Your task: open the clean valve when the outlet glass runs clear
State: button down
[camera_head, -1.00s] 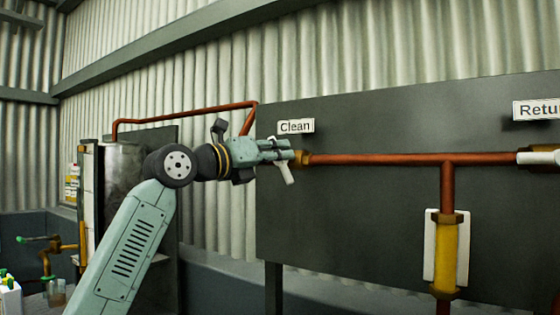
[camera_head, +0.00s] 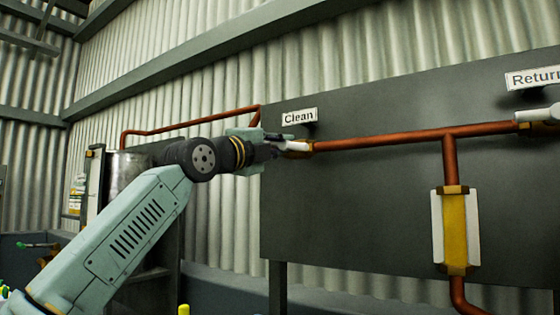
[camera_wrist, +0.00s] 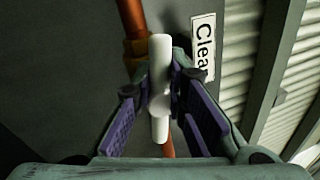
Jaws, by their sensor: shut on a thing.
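The clean valve's white handle (camera_head: 295,146) sits below the "Clean" sign (camera_head: 300,117) at the left end of the copper pipe. In the wrist view the white handle (camera_wrist: 160,62) stands between my purple-padded fingers, roughly in line with the pipe. My gripper (camera_head: 276,149) is shut on it; its fingertips also show in the wrist view (camera_wrist: 160,86). A sight glass (camera_head: 455,229) between white plates on the branch pipe looks cloudy yellow. No label shows whether it is the outlet glass.
A second white valve handle (camera_head: 540,115) lies along the pipe under the "Return" sign (camera_head: 537,77) at the right. The dark panel (camera_head: 370,205) stands close behind the pipes. Another copper pipe (camera_head: 190,124) runs behind my arm.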

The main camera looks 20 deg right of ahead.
jog(key=shift+w+f+n+t+y+b, duration=0.1)
jog(key=shift+f+n+t+y+b, duration=0.3)
jog(key=shift+n+b, duration=0.85)
jog(key=shift+f+n, duration=0.1)
jog(key=shift+n, duration=0.15)
jog(key=c, duration=1.8)
grip_release()
jog(key=shift+o, duration=1.4)
jog(key=shift+r, duration=0.2)
jog(key=shift+a, duration=0.1)
jog(key=v, duration=1.2)
jog(key=shift+f, duration=0.1)
